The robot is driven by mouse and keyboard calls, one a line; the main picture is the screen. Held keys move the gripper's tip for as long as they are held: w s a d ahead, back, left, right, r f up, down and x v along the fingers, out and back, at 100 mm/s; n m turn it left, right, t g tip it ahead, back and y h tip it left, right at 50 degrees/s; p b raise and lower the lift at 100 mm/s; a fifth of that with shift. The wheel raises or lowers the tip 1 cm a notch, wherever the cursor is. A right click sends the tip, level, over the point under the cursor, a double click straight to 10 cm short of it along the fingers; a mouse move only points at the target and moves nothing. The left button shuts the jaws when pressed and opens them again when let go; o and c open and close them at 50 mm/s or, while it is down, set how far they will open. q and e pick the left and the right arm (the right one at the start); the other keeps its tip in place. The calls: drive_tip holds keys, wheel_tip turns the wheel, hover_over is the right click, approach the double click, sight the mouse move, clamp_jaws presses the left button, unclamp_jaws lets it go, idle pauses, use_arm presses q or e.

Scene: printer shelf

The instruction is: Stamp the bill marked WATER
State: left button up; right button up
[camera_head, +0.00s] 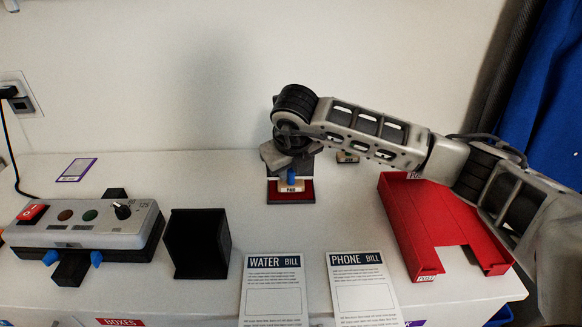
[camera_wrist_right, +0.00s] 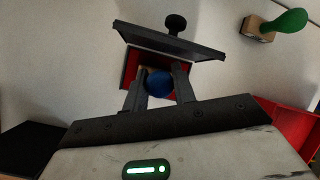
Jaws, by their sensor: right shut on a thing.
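The WATER bill (camera_head: 273,285) lies flat at the front of the shelf, left of the PHONE bill (camera_head: 362,285). My right gripper (camera_head: 291,168) is shut on the blue handle of the stamp labelled PAID (camera_head: 291,186). The blue handle (camera_wrist_right: 159,83) shows between the fingers (camera_wrist_right: 160,90) in the right wrist view. The stamp is upright at the red ink pad (camera_head: 277,196), whose dark lid (camera_wrist_right: 175,42) stands open. I cannot tell whether the stamp touches the pad. My left gripper is not in view.
A second stamp with a green handle (camera_wrist_right: 289,21) stands behind, mostly hidden by my arm in the head view. A red tray (camera_head: 401,217) is at the right. A black box (camera_head: 197,245) and a grey control box (camera_head: 85,225) are at the left.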

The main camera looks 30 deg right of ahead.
drive_tip(key=shift+s+f, duration=0.1)
drive_tip(key=shift+f, duration=0.05)
drive_tip(key=shift+r+p, duration=1.9)
drive_tip(key=shift+r, duration=1.7)
